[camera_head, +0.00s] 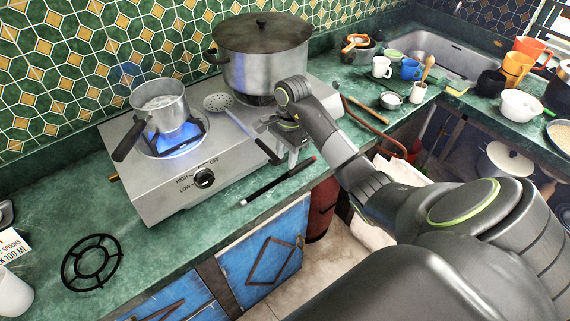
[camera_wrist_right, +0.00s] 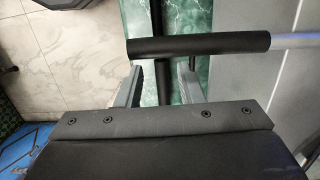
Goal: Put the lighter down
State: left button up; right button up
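The lighter (camera_head: 270,187) is a thin black stick with a red part at its right end. It appears to lie along the green counter's front edge, before the hotplate. My right gripper (camera_head: 292,158) is low over its right part. In the right wrist view the two grey fingers (camera_wrist_right: 158,88) stand apart, with a dark rod that looks like the lighter (camera_wrist_right: 163,80) between them and gaps on either side. A black skimmer handle crosses over the rod there. My left gripper is not in view.
The steel hotplate (camera_head: 165,200) has a lit burner under a small saucepan (camera_head: 160,105) and a large lidded pot (camera_head: 262,60) behind. The skimmer (camera_head: 218,102) lies across it, its handle near my right gripper. A black pan grate (camera_head: 92,262) lies on the left counter.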

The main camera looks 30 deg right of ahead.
aim_at(288, 171)
notch_tip(288, 171, up, 6)
jog(key=p, duration=0.4)
jog(key=shift+d+p, duration=0.3)
jog(key=shift+d, duration=0.05)
